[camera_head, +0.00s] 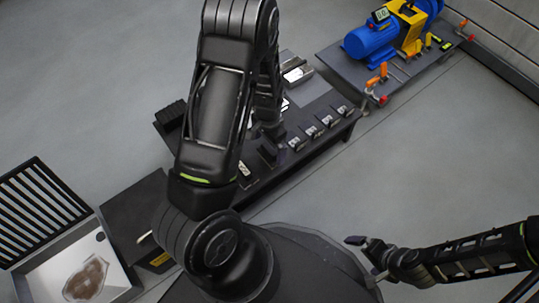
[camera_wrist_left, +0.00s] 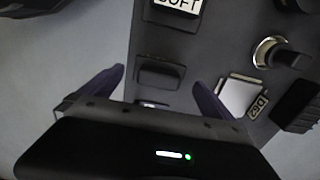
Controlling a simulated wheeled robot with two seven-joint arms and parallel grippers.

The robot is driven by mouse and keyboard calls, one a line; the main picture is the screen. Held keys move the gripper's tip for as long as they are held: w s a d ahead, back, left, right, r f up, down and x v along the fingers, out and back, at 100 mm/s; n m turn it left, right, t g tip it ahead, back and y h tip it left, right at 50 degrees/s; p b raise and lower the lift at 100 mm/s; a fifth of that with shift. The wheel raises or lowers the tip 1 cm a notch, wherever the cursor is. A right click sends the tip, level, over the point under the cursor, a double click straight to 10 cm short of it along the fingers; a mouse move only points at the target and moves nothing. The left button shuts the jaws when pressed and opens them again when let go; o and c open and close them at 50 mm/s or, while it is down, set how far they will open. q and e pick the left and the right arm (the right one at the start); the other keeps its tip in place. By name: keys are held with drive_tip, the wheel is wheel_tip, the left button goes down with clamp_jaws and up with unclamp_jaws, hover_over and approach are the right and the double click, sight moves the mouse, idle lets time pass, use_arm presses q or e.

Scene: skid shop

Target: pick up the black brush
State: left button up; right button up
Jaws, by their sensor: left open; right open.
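A small black block, possibly the black brush (camera_wrist_left: 158,72), lies on the dark bench in the left wrist view, ahead of and between my left gripper's (camera_wrist_left: 160,82) two spread fingers. I cannot make out bristles on it. My left gripper is open, with nothing held between its fingers. In the head view it hangs over the bench (camera_head: 325,142), near a dark block (camera_head: 268,153), its fingertips hard to make out. My right gripper (camera_head: 357,246) is open and empty, low at the right, away from the bench.
A white label reading SOFT (camera_wrist_left: 178,4), a pale plate (camera_wrist_left: 238,96), a ring-shaped part (camera_wrist_left: 268,52) and a ridged black block (camera_wrist_left: 297,104) surround it. A blue pump (camera_head: 370,43) stands on a skid at the back. A slatted tray (camera_head: 38,205) is at left. Open floor lies right.

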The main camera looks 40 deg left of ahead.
sight(269, 149)
use_arm(q)
wheel_tip(269, 149, down, 4)
drive_tip(key=b, duration=0.3)
drive_tip(key=shift+d+f, duration=0.1)
drive_tip(key=shift+f, duration=0.5)
drive_tip(key=c, duration=1.4)
